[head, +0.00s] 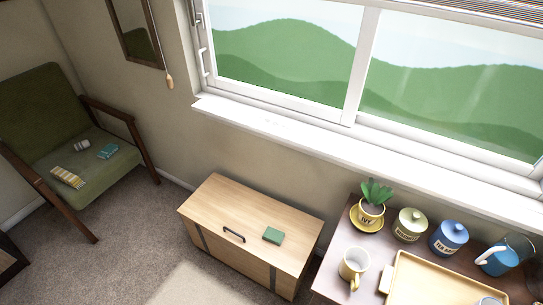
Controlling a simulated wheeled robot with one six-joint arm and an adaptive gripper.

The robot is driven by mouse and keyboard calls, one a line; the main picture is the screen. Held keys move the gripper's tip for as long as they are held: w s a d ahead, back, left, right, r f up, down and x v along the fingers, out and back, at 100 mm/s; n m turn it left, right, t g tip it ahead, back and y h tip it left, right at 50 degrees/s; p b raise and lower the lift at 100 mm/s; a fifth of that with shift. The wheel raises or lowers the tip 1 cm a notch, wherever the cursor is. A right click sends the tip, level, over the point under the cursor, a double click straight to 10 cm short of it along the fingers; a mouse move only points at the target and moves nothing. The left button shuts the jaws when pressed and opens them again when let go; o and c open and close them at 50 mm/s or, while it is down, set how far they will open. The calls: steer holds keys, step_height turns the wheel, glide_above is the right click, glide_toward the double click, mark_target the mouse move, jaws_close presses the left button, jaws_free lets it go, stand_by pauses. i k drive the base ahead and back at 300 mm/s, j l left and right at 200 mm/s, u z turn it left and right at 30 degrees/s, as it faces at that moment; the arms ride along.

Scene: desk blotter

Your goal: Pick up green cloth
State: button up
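A small green cloth (273,235), looking like a folded rectangle, lies on the lid of a light wooden chest (240,205) below the window. Nothing covers the cloth. My gripper is not in view.
A dark table (333,277) at the lower right holds a tan tray (430,280), mugs, canisters and a potted plant (372,203). A green armchair (85,160) at the left holds a striped yellow cloth (67,177) and a teal item (108,151). Carpet is open between.

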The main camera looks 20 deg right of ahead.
mark_target(273, 235)
steer(key=i+j, duration=0.2)
steer(key=i+j+z, duration=0.1)
steer(key=j, duration=0.35)
steer(key=i+j, duration=0.3)
steer(key=i+j+z, duration=0.1)
steer(key=j, duration=0.25)
steer(key=i+j+z, duration=0.1)
steer(key=i+j, duration=0.35)
steer(key=j, duration=0.25)
steer(key=i+j+z, duration=0.1)
steer(key=j, duration=0.3)
steer(key=i+j, duration=0.2)
steer(key=j, duration=0.15)
